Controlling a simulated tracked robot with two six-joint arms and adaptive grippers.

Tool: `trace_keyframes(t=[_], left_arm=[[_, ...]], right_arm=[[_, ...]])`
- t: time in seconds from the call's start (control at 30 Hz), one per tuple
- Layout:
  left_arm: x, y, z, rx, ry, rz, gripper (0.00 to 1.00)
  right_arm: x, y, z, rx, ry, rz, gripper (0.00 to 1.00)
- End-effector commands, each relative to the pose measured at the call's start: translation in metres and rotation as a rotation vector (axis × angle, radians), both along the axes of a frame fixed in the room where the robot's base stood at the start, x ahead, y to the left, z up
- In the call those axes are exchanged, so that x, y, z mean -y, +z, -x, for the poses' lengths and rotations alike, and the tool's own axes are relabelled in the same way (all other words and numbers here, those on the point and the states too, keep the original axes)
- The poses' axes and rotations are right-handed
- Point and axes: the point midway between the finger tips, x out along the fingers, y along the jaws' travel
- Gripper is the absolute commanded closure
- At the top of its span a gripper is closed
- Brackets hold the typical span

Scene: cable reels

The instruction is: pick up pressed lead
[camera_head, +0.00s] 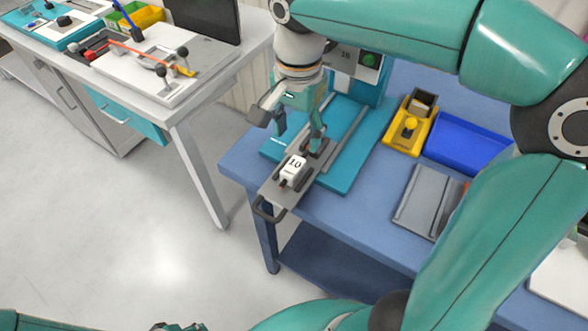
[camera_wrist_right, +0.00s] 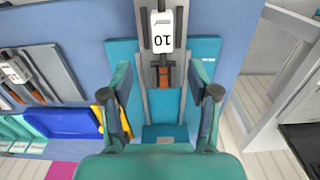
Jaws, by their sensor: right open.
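A lead with a white block marked 10 (camera_head: 293,169) lies on a grey slide plate (camera_head: 275,195) with a dark looped handle, at the front of the teal press (camera_head: 335,180). In the right wrist view its white block (camera_wrist_right: 162,32) is at the top centre, with a dark and orange-brown part (camera_wrist_right: 164,76) below it. My right gripper (camera_head: 299,130) is open above the slide plate. In the wrist view its fingers (camera_wrist_right: 162,78) stand on either side of the orange-brown part, with gaps on both sides. My left gripper (camera_head: 180,327) barely shows at the bottom edge; its jaws are cut off.
A white bench (camera_head: 172,120) with another fixture stands left. Open floor lies between.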

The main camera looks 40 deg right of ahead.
Motion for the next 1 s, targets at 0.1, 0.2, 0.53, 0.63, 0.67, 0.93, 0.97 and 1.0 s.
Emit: trace_keyframes(t=[0.1,0.2,0.53,0.63,0.67,0.93,0.97,1.0], left_arm=[[0.0,-0.003,0.0,0.0,0.0,0.0,0.6],[0.0,-0.003,0.0,0.0,0.0,0.0,0.6],[0.0,-0.001,0.0,0.0,0.0,0.0,0.6],[0.0,-0.001,0.0,0.0,0.0,0.0,0.6],[0.0,-0.002,0.0,0.0,0.0,0.0,0.6],[0.0,-0.002,0.0,0.0,0.0,0.0,0.6],[0.0,-0.002,0.0,0.0,0.0,0.0,0.6],[0.0,-0.002,0.0,0.0,0.0,0.0,0.6]], right_arm=[[0.0,-0.021,0.001,-0.003,-0.002,0.0,0.4],[0.0,-0.03,0.0,-0.001,-0.002,-0.001,0.4],[-0.005,-0.058,0.0,-0.005,-0.001,0.001,0.4],[-0.006,-0.073,-0.001,-0.005,-0.002,0.001,0.4],[-0.006,-0.077,-0.001,-0.004,-0.002,0.001,0.4],[-0.006,-0.086,-0.002,0.001,-0.003,0.0,0.4],[-0.006,-0.086,-0.002,0.001,-0.003,0.0,0.4],[-0.006,-0.086,-0.002,0.001,-0.003,0.0,0.4]])
